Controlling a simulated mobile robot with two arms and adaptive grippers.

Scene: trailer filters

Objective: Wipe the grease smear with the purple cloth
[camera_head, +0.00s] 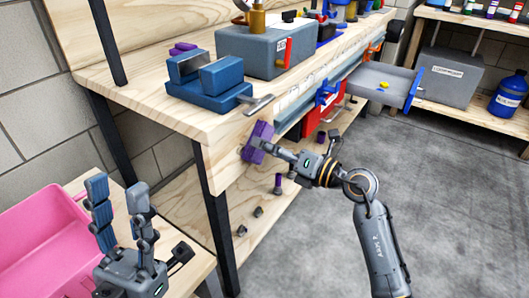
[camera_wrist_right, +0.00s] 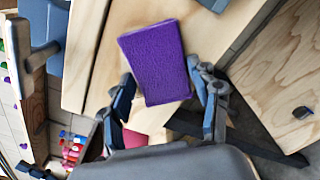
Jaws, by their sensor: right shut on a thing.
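The purple cloth (camera_head: 258,138), a thick block-like pad, is at the front end of the wooden workbench, against or very near its edge board. My right gripper (camera_head: 268,150) is shut on it; the right wrist view shows the cloth (camera_wrist_right: 155,62) extending beyond the two fingers (camera_wrist_right: 165,95). I cannot tell whether the cloth touches the wood. No grease smear can be made out; the cloth and gripper hide part of the board. My left gripper (camera_head: 118,200) is open and empty at lower left, its fingers pointing up, beside the pink bin.
The workbench (camera_head: 210,120) carries a blue vise (camera_head: 208,85) with a protruding handle, a grey toolbox (camera_head: 265,50) and another purple item (camera_head: 183,47). An open grey drawer (camera_head: 380,82) juts out on the right. The pink bin (camera_head: 40,235) is at left. Floor at right is clear.

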